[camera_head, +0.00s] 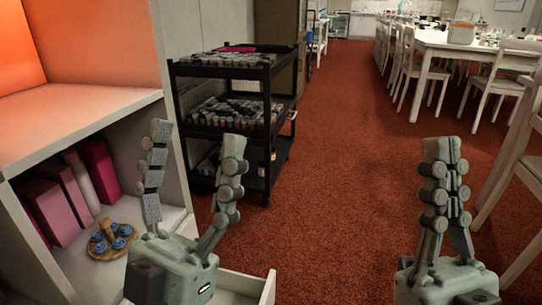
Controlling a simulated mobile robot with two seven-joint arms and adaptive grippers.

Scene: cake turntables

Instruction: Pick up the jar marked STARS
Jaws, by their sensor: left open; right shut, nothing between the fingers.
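I cannot make out a jar marked STARS in the head view. Several small jars or bottles stand on the tiers of a black cart (272,101), but any labels are too small to read. My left gripper (197,140) is open and empty, fingers pointing up, in front of the cart and beside the white shelf unit. My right gripper (441,148) is shut with nothing in it, raised over the red carpet at the right.
A white shelf unit (95,115) at the left holds pink books (50,209) and a round wooden piece with blue parts (112,241). White chairs (500,88) and a long white table (440,42) stand at the right. The red carpet (340,150) between is clear.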

